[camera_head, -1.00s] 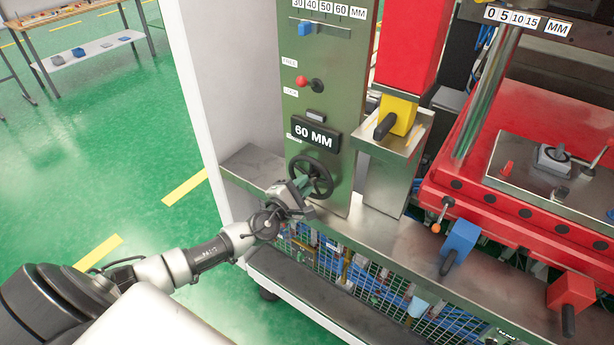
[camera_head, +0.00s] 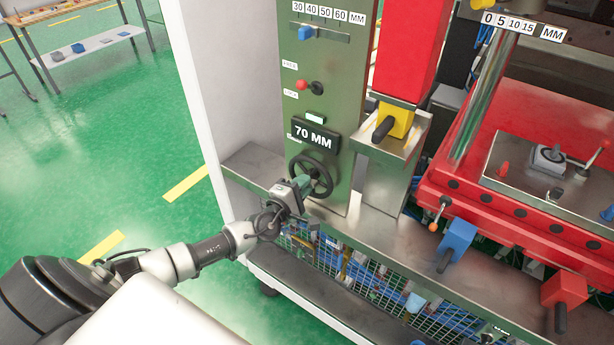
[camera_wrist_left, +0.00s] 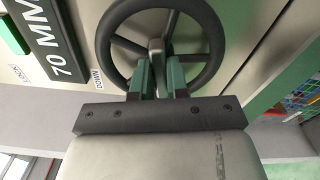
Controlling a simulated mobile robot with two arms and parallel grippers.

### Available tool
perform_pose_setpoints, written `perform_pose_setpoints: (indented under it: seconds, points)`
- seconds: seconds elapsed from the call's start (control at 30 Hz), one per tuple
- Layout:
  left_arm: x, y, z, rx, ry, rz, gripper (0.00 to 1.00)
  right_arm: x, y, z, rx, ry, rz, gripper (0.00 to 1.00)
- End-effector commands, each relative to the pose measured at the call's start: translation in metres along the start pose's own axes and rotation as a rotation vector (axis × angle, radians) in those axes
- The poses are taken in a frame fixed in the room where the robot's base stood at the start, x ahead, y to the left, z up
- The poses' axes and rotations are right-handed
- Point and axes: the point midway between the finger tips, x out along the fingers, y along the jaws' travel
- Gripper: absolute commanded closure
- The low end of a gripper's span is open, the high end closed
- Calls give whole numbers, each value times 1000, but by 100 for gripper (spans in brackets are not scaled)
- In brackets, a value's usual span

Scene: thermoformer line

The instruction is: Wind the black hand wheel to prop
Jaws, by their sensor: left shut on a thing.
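The black hand wheel (camera_head: 321,172) is on the green panel (camera_head: 335,80), below a black sign (camera_head: 313,137) reading "70 MM". My left gripper (camera_head: 303,184) is at the wheel's lower left. In the left wrist view the left gripper (camera_wrist_left: 161,72) has its two green fingers shut on a spoke or hub part of the black hand wheel (camera_wrist_left: 218,47), inside the rim. My right gripper is not in view.
A red and black lever (camera_head: 310,87) and a blue slider (camera_head: 306,33) under a 30–60 MM scale are higher on the panel. A yellow block (camera_head: 396,120) with a black handle stands to the right. A steel ledge (camera_head: 390,235) runs below. Green floor lies open at left.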

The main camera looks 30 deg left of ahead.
Motion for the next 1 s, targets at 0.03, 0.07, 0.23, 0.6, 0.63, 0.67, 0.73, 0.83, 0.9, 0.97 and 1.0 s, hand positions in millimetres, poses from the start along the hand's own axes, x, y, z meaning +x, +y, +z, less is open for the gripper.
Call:
perform_pose_setpoints:
  seconds: [0.03,0.07,0.23,0.6,0.63,0.67,0.73,0.83,0.9,0.97,1.0]
  points:
    - [0,-1,0,0,0,-2,100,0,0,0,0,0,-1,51]
    - [0,-1,0,-1,0,-2,100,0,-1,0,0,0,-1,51]
    - [0,0,0,31,0,-2,100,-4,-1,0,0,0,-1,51]
    - [0,-1,0,246,-1,-2,100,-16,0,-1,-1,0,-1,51]
    - [0,-1,0,248,-1,-2,100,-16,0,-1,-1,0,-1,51]
    - [0,-1,0,248,-1,-2,100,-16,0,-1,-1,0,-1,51]
    - [0,-1,0,248,-1,-2,100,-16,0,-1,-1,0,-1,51]
    - [0,-1,0,248,-1,-2,100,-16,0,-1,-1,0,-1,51]
    - [0,0,0,262,-1,-2,100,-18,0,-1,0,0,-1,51]
    - [0,1,0,294,-1,-2,100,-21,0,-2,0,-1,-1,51]
    - [0,1,1,323,-1,-2,100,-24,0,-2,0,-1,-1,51]
